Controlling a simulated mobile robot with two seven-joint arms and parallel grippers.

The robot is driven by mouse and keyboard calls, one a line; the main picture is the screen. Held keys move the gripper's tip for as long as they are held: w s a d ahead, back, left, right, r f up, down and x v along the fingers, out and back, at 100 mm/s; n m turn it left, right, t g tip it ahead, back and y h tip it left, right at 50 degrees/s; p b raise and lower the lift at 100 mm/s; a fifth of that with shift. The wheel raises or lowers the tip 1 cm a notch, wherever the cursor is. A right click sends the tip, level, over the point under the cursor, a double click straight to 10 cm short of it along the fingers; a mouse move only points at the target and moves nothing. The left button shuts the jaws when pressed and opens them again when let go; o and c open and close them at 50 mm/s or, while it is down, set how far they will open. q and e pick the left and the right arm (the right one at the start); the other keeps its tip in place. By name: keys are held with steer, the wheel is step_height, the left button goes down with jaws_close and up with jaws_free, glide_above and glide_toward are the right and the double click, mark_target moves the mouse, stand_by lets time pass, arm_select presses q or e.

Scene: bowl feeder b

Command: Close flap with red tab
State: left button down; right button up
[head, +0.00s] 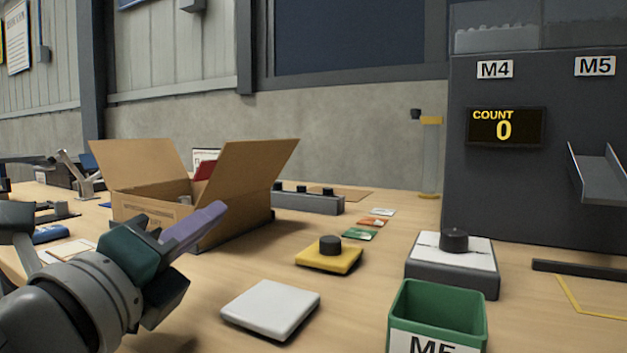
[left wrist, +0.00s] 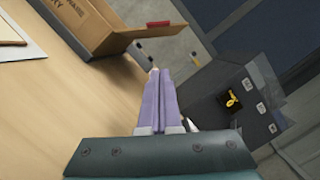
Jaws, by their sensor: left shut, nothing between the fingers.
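An open cardboard box (head: 152,207) stands on the workbench, also seen at the top of the left wrist view (left wrist: 78,22). Its left flap (head: 138,164) and right flap (head: 248,163) stand up and lean outward. A red patch (head: 205,170) shows between them, partly hidden by the right flap. In the left wrist view a red tab (left wrist: 158,23) shows at the end of a box flap. My left gripper (head: 220,207), with purple fingers, is shut and empty in front of the box; its fingertips (left wrist: 160,76) appear apart from the tab. My right gripper is out of view.
A white pad (head: 270,309), a yellow base with black knob (head: 329,257), a white-topped box with knob (head: 452,266) and a green bin (head: 437,309) stand right of my gripper. A grey machine (head: 490,190) stands at right. Some bench between them is clear.

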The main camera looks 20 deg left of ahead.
arm_select(q)
steer(key=w, duration=0.3)
steer(key=shift+w+a+r, duration=0.25)
steer(key=shift+r, duration=0.05)
steer(key=shift+a+r+p, duration=0.25)
steer(key=shift+a+r, duration=0.3)
steer(key=shift+a, duration=0.25)
steer(key=shift+a+r+p, duration=0.2)
steer(key=shift+a+r, duration=0.3)
steer(key=shift+a, duration=0.3)
steer(key=shift+r, duration=0.1)
steer(key=shift+a+r+n+p, duration=0.15)
steer(key=shift+n+p, duration=0.25)
steer(key=shift+p, duration=0.2)
